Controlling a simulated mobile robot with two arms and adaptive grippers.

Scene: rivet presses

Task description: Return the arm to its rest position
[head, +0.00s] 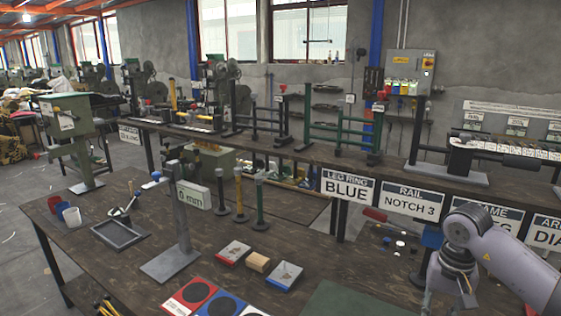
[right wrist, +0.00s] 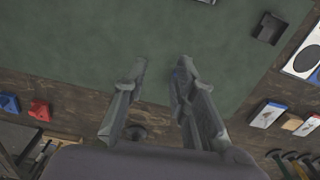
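My right arm (head: 480,250) comes into the head view from the right, bent over the front right part of the bench, and its lower end is partly cut off by the frame. In the right wrist view my right gripper (right wrist: 160,68) points at the green mat (right wrist: 90,35). Its two fingers are apart with nothing between them. The fingertips appear to be above the mat, but the height is hard to tell. A corner of the same mat shows in the head view (head: 345,300). My left gripper is not in view.
The wooden bench (head: 110,265) holds a grey stand (head: 178,225), several short posts (head: 259,205), a dark tray (head: 119,235), cups (head: 71,216) and small blocks (head: 285,275). Behind it, a second bench carries green frames (head: 345,130) and signs (head: 347,187).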

